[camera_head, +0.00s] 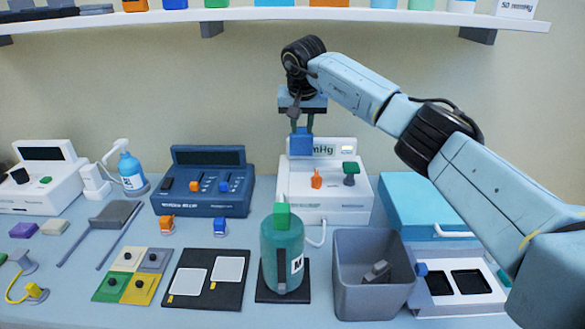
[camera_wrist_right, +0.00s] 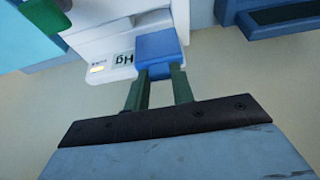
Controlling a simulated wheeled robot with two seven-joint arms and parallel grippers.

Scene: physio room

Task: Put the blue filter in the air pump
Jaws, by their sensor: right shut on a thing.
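My right gripper (camera_head: 302,124) points down and is shut on a blue block (camera_head: 301,143), which I take as the blue filter. The block is held in front of the upper part of a white unit (camera_head: 332,207) with a display ending in "Hg", likely the air pump. Whether they touch is unclear. An orange lever (camera_head: 316,178) and a green-topped knob (camera_head: 351,171) are on the unit's sloped face. In the right wrist view the blue block (camera_wrist_right: 160,45) sits between the fingertips (camera_wrist_right: 157,72) and covers part of the unit. My left gripper is out of view.
A teal canister (camera_head: 283,252) stands before the white unit. A grey bin (camera_head: 375,305) holds a grey piece. A dark blue console (camera_head: 203,199) is to the left, a light-blue-lidded case (camera_head: 428,207) to the right. A shelf (camera_head: 240,15) runs above.

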